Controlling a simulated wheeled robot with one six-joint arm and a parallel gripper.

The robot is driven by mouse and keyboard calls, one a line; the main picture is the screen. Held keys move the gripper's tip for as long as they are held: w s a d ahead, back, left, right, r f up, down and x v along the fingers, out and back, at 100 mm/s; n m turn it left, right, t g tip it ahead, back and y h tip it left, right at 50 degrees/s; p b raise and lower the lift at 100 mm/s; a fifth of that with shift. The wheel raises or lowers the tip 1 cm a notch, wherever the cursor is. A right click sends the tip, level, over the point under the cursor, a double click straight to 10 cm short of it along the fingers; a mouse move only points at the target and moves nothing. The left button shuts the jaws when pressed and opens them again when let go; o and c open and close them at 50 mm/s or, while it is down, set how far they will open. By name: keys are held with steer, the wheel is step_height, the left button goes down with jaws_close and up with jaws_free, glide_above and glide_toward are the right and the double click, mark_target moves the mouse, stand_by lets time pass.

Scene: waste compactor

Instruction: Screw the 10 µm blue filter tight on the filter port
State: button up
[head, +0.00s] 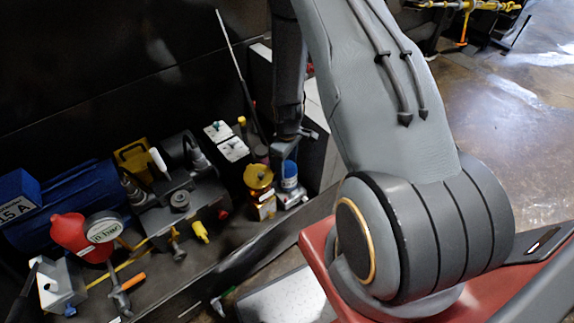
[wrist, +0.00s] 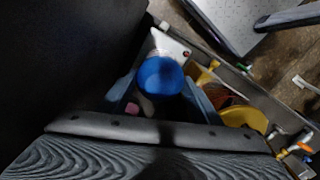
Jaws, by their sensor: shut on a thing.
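The blue filter (wrist: 160,76) shows as a round blue cap between my fingers in the wrist view. In the head view, a blue band of it (head: 290,184) shows under my gripper (head: 288,163), near the right end of the bench. My gripper (wrist: 159,93) is shut on the filter from above, one finger on each side. The filter looks upright over a pale base. The filter port is hidden beneath it, so I cannot tell how the threads sit.
A yellow-topped unit (head: 259,178) stands close to the left of the filter and shows in the wrist view as a yellow disc (wrist: 245,118). A dark wall rises behind.

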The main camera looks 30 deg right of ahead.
steer(key=m, duration=0.5)
stand_by(0.3)
steer(key=m, duration=0.5)
steer(key=m, duration=0.5)
steer(key=shift+b, duration=0.4)
steer(key=shift+m, duration=0.3)
steer(key=m, duration=0.5)
